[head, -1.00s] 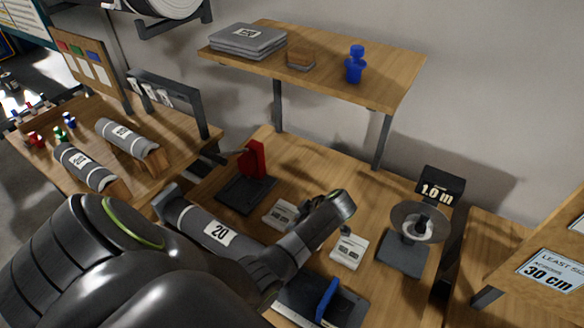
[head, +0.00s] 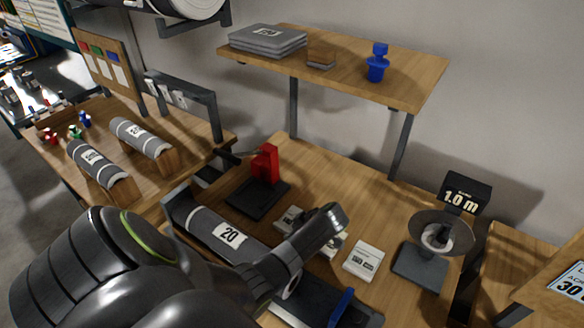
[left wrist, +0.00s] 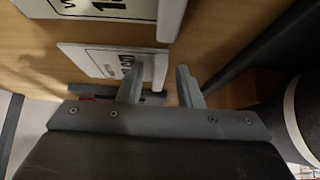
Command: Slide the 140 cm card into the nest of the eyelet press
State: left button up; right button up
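The red eyelet press (head: 267,165) stands on a dark base (head: 250,198) on the bench; I cannot make out a card in its nest. White cards lie in front of it: one at the left (head: 290,218), partly hidden by my arm, and one at the right (head: 365,261). A white edge between them is mostly covered by my left gripper (head: 338,218). In the left wrist view the left gripper (left wrist: 160,84) is open, its fingers at the edge of a white card (left wrist: 108,60). Another card (left wrist: 115,8) beyond shows a "1". The card lengths are not fully readable. My right gripper is not in view.
A grey roll marked 20 (head: 228,236) lies in a dark trough near my arm. A blue upright piece (head: 341,307) is at the front. A dish on a stand (head: 440,238) is at the right, by a 1.0 m sign (head: 463,195).

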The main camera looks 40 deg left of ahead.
pick_arm(q)
grip_shut()
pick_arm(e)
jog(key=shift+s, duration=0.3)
pick_arm(q)
jog(key=shift+r+p, duration=0.15)
jog(key=shift+p, duration=0.15)
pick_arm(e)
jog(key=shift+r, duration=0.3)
pick_arm(q)
jog(key=shift+r, duration=0.1)
